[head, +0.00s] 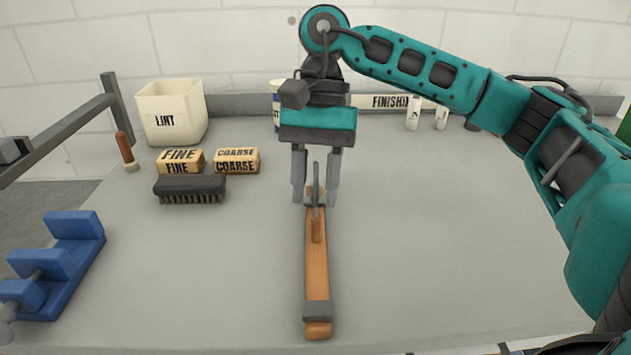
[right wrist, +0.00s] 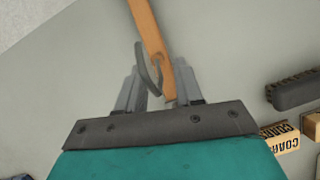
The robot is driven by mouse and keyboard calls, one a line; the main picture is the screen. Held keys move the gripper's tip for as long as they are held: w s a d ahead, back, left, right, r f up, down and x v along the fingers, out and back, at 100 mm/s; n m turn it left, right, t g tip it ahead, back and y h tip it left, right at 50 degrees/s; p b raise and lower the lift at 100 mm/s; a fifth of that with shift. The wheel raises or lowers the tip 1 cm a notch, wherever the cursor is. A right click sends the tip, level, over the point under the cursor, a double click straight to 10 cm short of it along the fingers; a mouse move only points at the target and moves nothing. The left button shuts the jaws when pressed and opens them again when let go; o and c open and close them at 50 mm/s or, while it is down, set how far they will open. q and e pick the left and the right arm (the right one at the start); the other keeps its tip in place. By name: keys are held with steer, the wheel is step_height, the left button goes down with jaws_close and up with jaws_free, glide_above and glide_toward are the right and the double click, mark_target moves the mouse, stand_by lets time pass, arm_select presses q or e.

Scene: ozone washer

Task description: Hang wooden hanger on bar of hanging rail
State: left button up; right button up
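The wooden hanger (head: 316,265) lies on the grey table, running from under my right gripper toward the front, with a grey clip near its front end. Its grey hook (head: 316,191) stands up from the wood. My right gripper (head: 315,200) is open and points down, with a finger on each side of the hanger's far part. In the right wrist view the hanger (right wrist: 148,28) and its hook pass between the spread fingers (right wrist: 157,92). I cannot tell whether the fingers touch it. The grey bar of the hanging rail (head: 62,138) runs along the left side above the table. My left gripper is not in view.
A white LINT bin (head: 172,112), a FINE block (head: 180,161), a COARSE block (head: 237,161) and a dark brush (head: 190,189) stand at the back left. A blue clamp-like fixture (head: 58,265) is at the front left. Small white bottles (head: 413,113) stand at the back. The table's right middle is clear.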

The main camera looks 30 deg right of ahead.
steer(key=shift+r, duration=0.2)
arm_select(q)
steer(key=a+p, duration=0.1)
steer(key=p, duration=0.1)
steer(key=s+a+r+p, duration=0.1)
steer(key=p, duration=0.1)
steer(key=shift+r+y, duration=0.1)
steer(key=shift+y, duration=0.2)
arm_select(e)
steer(key=v, duration=1.2)
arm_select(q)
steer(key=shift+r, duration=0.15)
arm_select(e)
steer(key=shift+f, duration=0.1)
